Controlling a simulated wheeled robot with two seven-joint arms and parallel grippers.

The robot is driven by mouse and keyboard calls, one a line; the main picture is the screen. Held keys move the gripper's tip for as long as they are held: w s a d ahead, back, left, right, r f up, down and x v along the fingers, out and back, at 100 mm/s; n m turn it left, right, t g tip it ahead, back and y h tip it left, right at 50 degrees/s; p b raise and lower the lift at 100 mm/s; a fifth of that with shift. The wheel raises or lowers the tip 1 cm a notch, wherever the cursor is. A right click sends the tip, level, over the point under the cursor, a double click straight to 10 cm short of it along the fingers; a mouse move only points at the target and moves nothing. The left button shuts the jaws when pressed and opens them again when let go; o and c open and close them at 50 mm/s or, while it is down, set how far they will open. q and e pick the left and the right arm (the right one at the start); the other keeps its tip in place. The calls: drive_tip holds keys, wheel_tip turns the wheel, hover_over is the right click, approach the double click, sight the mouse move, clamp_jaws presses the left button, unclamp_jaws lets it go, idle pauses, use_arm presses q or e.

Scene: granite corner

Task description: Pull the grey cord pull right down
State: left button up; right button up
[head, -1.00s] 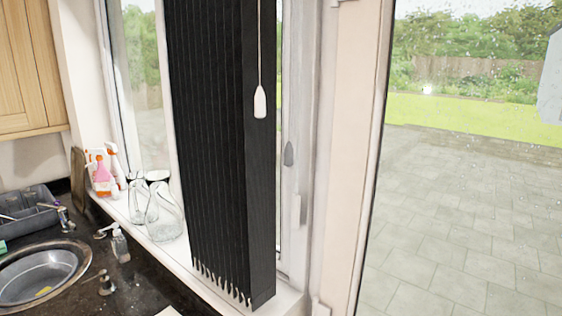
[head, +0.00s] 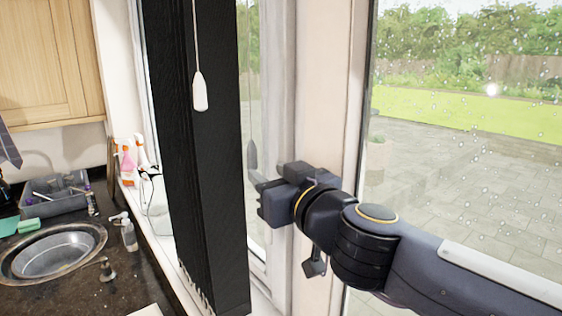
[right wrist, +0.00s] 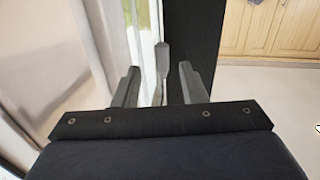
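In the right wrist view my right gripper (right wrist: 158,75) is open and empty. My left gripper is not in view.
A white cord pull (head: 199,92) hangs on a white cord in front of the black blind (head: 215,200). The window frame (head: 280,110) is close to my right gripper. A sink (head: 55,253), spray bottles (head: 127,160) and a counter are at the left.

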sight(255, 165)
drive_tip(key=b+x, duration=0.1)
drive_tip(key=x, duration=0.6)
drive_tip(key=shift+w+a, duration=0.25)
drive_tip(key=shift+a, duration=0.05)
drive_tip(key=shift+d, duration=0.1)
drive_tip(key=shift+f, duration=0.1)
clamp_jaws()
